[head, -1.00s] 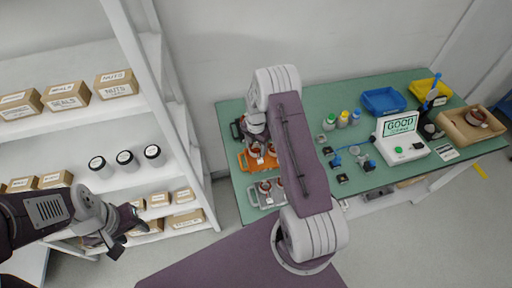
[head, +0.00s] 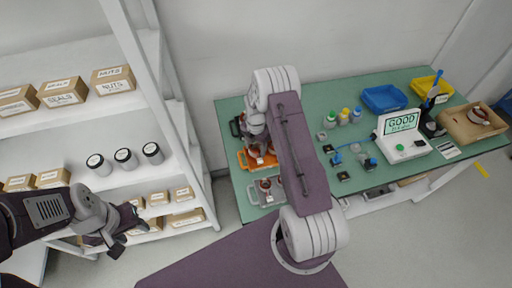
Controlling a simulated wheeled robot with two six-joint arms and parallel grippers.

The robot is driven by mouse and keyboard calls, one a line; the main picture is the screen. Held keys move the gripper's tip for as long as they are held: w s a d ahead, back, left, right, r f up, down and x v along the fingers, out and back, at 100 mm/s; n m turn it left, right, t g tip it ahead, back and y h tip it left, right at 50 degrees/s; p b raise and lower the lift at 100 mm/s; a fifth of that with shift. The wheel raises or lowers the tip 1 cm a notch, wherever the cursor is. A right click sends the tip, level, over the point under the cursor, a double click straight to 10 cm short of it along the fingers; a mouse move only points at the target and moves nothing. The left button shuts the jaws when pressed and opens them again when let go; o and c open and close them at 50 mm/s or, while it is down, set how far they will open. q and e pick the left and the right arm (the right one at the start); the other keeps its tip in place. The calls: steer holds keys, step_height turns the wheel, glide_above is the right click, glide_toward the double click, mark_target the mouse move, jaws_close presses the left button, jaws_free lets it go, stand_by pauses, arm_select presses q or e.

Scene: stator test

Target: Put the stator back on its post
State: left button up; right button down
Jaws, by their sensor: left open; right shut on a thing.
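My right gripper (head: 257,146) points down over the orange tray (head: 243,160) at the left end of the green bench. It is shut on a stator (head: 254,153), a small ring with copper colour, mostly hidden by the gripper and wrist. I cannot tell whether the stator is around a post or just above it; the post is hidden. More stators (head: 265,186) sit in the grey tray (head: 254,197) in front. My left gripper (head: 132,222) is open and empty in front of the shelf, far from the bench.
A tester (head: 402,145) with a screen reading GOOD stands right of centre on the bench (head: 230,108). Blue (head: 383,99) and yellow (head: 432,86) bins are behind it, a cardboard-coloured tray (head: 462,128) at right. Small bottles (head: 344,116) and fixtures stand mid-bench. The shelf (head: 185,140) stands left.

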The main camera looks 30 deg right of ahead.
steer(key=shift+f, duration=0.25)
steer(key=c, duration=0.7)
jaws_free()
steer(key=shift+o, duration=0.2)
steer(key=shift+r, duration=0.1)
steer(key=shift+r+p, duration=1.85)
steer(key=shift+r, duration=0.6)
steer(key=o, duration=0.6)
steer(key=shift+f, duration=0.1)
step_height(320, 180, up, 9)
steer(key=shift+r+b, duration=0.1)
steer(key=shift+b, duration=0.85)
steer(key=shift+a, duration=0.1)
